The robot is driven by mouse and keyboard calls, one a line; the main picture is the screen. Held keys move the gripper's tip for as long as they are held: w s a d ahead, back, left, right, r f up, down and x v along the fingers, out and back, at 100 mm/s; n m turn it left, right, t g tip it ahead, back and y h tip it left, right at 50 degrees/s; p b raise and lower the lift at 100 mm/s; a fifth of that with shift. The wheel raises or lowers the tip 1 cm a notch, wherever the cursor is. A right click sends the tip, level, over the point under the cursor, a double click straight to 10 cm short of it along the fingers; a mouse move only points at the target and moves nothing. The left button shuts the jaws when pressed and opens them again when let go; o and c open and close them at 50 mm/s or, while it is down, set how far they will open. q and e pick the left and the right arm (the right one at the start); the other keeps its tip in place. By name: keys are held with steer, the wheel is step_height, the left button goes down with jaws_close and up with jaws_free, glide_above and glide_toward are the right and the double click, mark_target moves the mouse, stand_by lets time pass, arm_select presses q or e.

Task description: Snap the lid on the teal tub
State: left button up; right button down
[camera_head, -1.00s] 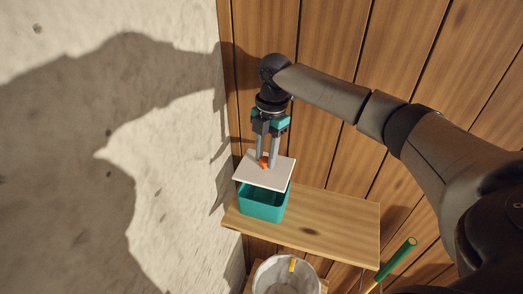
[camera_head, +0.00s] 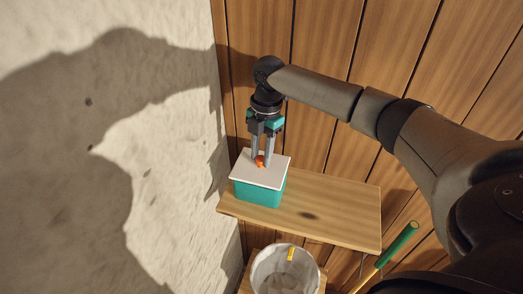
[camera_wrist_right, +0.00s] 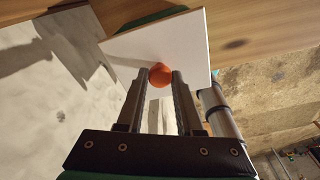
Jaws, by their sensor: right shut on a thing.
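The teal tub (camera_head: 258,195) stands on a wooden shelf near its left end. The white square lid (camera_head: 279,172) covers the tub's mouth, and I see no clear gap along the near side. I cannot tell whether it is snapped down. My right gripper (camera_head: 261,159) points down, shut on the lid's orange knob (camera_head: 260,163). In the right wrist view, the knob (camera_wrist_right: 160,75) sits between the fingertips (camera_wrist_right: 160,80), with the white lid (camera_wrist_right: 135,47) beyond. The tub's inside is hidden. My left gripper is not in view.
The wooden shelf (camera_head: 335,212) is bare to the right of the tub. A pale wall (camera_head: 160,190) stands close on the left, and wood panelling lies behind. Below the shelf are a whitish bin (camera_head: 275,275) and a green-handled stick (camera_head: 398,245).

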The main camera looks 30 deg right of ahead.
steer(key=shift+p, duration=0.9)
stand_by(1.2)
steer(key=shift+f+p, duration=0.25)
steer(key=shift+p, duration=0.35)
stand_by(1.2)
jaws_free()
stand_by(0.9)
steer(key=shift+r+p, duration=0.75)
steer(key=shift+r, duration=2.75)
